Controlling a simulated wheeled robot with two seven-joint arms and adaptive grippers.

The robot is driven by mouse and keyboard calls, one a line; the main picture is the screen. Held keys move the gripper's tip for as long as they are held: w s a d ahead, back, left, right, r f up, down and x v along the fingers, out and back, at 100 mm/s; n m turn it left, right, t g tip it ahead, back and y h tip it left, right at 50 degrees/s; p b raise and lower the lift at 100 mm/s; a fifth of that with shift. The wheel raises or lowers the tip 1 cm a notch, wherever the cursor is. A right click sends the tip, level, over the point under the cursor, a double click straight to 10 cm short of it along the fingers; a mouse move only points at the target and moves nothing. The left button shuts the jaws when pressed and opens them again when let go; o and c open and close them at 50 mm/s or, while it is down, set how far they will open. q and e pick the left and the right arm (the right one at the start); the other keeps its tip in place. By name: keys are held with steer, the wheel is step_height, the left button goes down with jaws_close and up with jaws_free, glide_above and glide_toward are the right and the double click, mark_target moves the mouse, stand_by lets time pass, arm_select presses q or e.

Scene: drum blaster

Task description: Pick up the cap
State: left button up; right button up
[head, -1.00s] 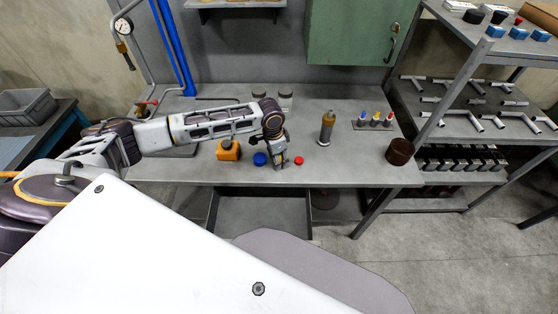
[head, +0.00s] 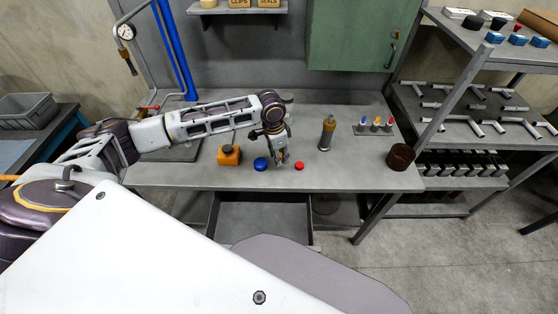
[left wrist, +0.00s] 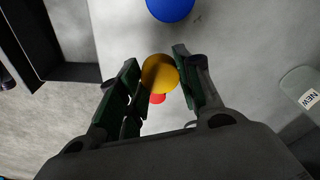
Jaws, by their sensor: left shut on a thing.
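My left gripper (head: 281,163) is over the front part of the bench, between a blue cap (head: 261,164) and a red cap (head: 299,166). In the left wrist view its fingers (left wrist: 158,82) are shut on a round yellow cap (left wrist: 160,72), which shows between the two pads. The red cap (left wrist: 157,99) shows partly hidden behind the yellow one. The blue cap (left wrist: 171,8) is at the top edge of that view. In the head view the yellow cap is mostly hidden by the fingers. My right gripper is not in view.
An orange block with a dark top (head: 229,156) stands left of the blue cap. A grey bottle with a tan top (head: 327,133), a small rack of coloured pieces (head: 375,130) and a brown cup (head: 401,157) stand to the right. The bench (head: 345,176) front is clear there.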

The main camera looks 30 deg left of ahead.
arm_select(q)
steer(key=shift+r, duration=2.65)
steer(key=shift+n, duration=0.4)
